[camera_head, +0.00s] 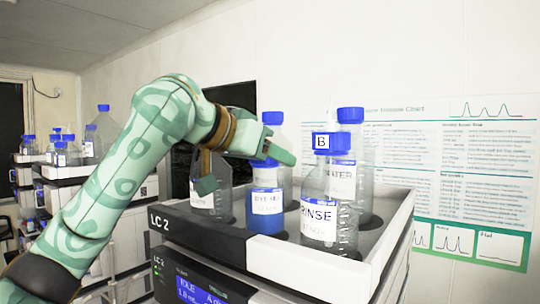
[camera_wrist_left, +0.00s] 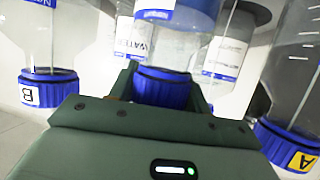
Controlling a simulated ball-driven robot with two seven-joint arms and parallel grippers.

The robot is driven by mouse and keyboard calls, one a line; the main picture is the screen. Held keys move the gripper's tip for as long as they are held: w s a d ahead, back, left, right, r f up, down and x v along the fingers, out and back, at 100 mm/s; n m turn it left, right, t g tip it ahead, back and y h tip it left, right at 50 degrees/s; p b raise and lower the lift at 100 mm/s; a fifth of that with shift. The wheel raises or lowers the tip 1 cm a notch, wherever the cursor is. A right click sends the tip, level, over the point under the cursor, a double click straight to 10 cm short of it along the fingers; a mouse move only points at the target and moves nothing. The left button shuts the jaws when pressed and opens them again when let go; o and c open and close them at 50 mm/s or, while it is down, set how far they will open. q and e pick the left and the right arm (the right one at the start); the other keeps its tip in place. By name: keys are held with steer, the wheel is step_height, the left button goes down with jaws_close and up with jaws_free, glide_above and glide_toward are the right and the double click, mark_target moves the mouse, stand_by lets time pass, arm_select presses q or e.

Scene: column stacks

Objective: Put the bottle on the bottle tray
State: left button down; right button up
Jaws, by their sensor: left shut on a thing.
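The bottle (camera_head: 266,220) holds blue liquid and has a blue cap and a white label that seems to read DYE MIX. It stands upright over the bottle tray (camera_head: 207,232), a grey tray marked LC 2, among other bottles. I cannot tell whether its base touches the tray floor. My left gripper (camera_head: 250,163) is at the bottle's cap from above. In the left wrist view its fingers are shut around the blue cap (camera_wrist_left: 163,90). My right gripper is not in view.
The RINSE bottle (camera_head: 319,220), tagged B, stands close on the right, with a WATER bottle (camera_head: 349,165) behind it. A clear bottle (camera_head: 213,190) stands left, partly behind my gripper. Further stacks with bottles (camera_head: 70,170) stand at the left. A chart (camera_head: 470,180) hangs behind.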

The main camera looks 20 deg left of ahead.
arm_select(q)
steer(key=shift+a+f, duration=0.3)
steer(key=shift+f, duration=0.05)
steer(key=shift+w+a+f, duration=0.15)
steer(key=shift+w+a, duration=0.05)
steer(key=shift+a, duration=0.15)
steer(key=shift+d, duration=0.25)
steer(key=c, duration=0.7)
jaws_free()
steer(key=shift+s+d, duration=0.1)
steer(key=shift+d, duration=0.05)
steer(key=shift+o, duration=0.2)
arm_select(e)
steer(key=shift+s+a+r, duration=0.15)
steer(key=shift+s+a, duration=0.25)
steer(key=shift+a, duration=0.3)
